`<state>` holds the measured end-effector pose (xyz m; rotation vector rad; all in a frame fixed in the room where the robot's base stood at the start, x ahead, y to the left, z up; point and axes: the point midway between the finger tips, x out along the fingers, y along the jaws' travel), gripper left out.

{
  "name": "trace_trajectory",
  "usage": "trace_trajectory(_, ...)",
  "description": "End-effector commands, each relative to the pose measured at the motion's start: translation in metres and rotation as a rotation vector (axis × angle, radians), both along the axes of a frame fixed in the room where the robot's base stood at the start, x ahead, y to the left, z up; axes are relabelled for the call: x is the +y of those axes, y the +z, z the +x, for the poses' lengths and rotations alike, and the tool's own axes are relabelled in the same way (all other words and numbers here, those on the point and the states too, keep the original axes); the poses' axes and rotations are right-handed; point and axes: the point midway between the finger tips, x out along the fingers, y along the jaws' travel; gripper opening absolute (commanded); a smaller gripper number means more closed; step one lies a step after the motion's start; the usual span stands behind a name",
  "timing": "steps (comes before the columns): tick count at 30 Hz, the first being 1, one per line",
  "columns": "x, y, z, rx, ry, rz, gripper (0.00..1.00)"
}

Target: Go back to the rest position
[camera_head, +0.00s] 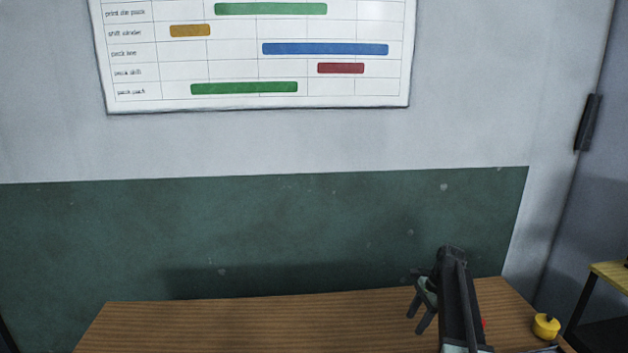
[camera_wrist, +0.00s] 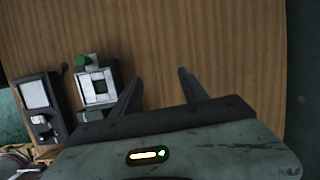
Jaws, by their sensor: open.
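My gripper (camera_head: 420,311) is above the wooden table (camera_head: 230,325) at its right part in the head view. In the wrist view my gripper (camera_wrist: 160,82) shows two dark fingers spread apart with only bare wood between them. It is open and empty. My arm hides part of the table's right side in the head view.
In the wrist view a grey device with a green knob (camera_wrist: 97,82) and a dark device with a pale screen (camera_wrist: 36,95) lie left of the fingers. A yellow round object (camera_head: 546,326) sits at the table's right end. A wall chart (camera_head: 230,75) hangs behind.

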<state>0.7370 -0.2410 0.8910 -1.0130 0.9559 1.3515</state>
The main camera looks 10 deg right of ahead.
Motion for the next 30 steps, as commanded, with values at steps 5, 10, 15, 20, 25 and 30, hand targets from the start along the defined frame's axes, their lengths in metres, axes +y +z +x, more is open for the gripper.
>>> trace_trajectory(5, 0.148, -0.004, -0.036, -0.044, 0.367, -0.066, 0.52)
trace_trajectory(10, 0.247, -0.008, -0.101, -0.112, 0.796, -0.141, 0.52)
trace_trajectory(15, 0.256, -0.011, -0.159, -0.173, 1.171, -0.218, 0.52)
trace_trajectory(20, 0.243, -0.011, -0.166, -0.207, 1.432, -0.255, 0.52)
trace_trajectory(25, 0.243, -0.011, -0.163, -0.225, 1.528, -0.250, 0.52)
trace_trajectory(30, 0.242, -0.011, -0.163, -0.225, 1.530, -0.249, 0.52)
